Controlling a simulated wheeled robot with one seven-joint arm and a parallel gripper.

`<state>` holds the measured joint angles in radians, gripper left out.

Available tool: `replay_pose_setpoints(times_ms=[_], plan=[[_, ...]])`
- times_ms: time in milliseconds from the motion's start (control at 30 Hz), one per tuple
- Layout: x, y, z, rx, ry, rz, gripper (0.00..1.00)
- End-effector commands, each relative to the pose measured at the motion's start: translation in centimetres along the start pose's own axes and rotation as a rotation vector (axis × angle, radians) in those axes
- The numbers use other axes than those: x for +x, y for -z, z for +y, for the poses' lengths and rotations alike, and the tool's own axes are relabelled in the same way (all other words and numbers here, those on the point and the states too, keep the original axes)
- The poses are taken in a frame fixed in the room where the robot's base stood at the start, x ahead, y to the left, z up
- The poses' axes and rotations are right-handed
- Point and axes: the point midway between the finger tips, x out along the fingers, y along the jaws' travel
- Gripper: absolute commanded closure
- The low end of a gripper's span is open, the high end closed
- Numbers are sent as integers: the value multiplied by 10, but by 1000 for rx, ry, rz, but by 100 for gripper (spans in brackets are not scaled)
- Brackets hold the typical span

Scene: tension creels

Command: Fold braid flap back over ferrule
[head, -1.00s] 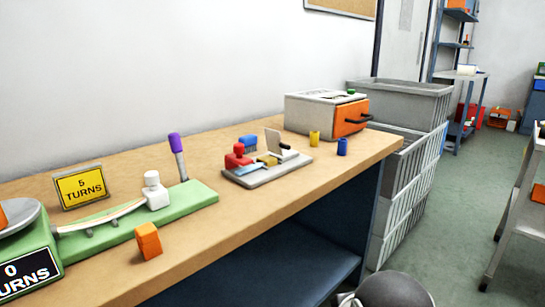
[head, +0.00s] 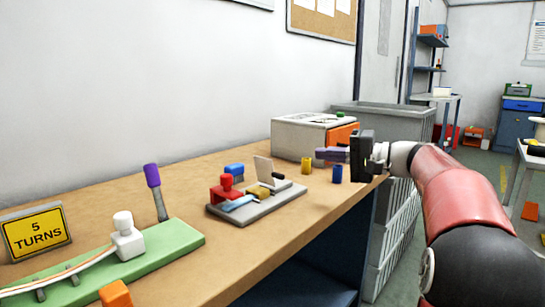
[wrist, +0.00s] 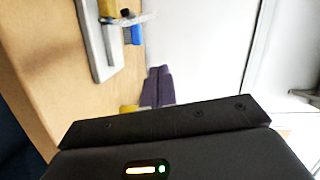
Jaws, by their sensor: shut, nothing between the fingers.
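A grey fixture plate (head: 257,207) sits on the workbench. It carries a red clamp (head: 227,190), a light blue cable piece (head: 237,203) and a gold ferrule-like part (head: 259,191). A thin pale grey flap (head: 264,171) stands up, slightly tilted, behind the gold part. The fixture plate (wrist: 93,45) also shows at the top of the wrist view, partly cut off. My gripper (head: 322,154) is to the right of the fixture, above the bench and clear of the flap. Its purple fingers (wrist: 157,86) are closed together and empty.
A yellow cup (head: 306,165) and a blue cup (head: 337,173) stand below and near my gripper. A grey box with an orange front (head: 298,137) is behind. A green fixture (head: 170,245) with a purple-capped post (head: 154,180) lies left. Bare bench separates the fixtures.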

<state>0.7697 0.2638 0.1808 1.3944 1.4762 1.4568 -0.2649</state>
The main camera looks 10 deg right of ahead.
Motion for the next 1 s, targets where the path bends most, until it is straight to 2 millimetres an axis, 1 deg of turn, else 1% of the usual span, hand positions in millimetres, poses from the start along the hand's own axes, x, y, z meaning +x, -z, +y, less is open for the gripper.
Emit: replay_pose_setpoints(times_ms=[67, 167, 267, 500, 600, 700, 800, 900, 1000], plan=[[2, 3, -2, -2, 14, 2, 100], [14, 3, -3, -1, 14, 1, 100], [32, 2, -3, 0, 13, -1, 100], [85, 2, -4, 1, 11, -2, 100], [102, -1, -4, -1, 10, 0, 100], [104, -18, -3, -1, 9, 3, 100], [106, -29, -3, -1, 9, 2, 100], [107, -35, -3, -1, 10, 3, 100], [108, -37, -3, -1, 10, 3, 100]])
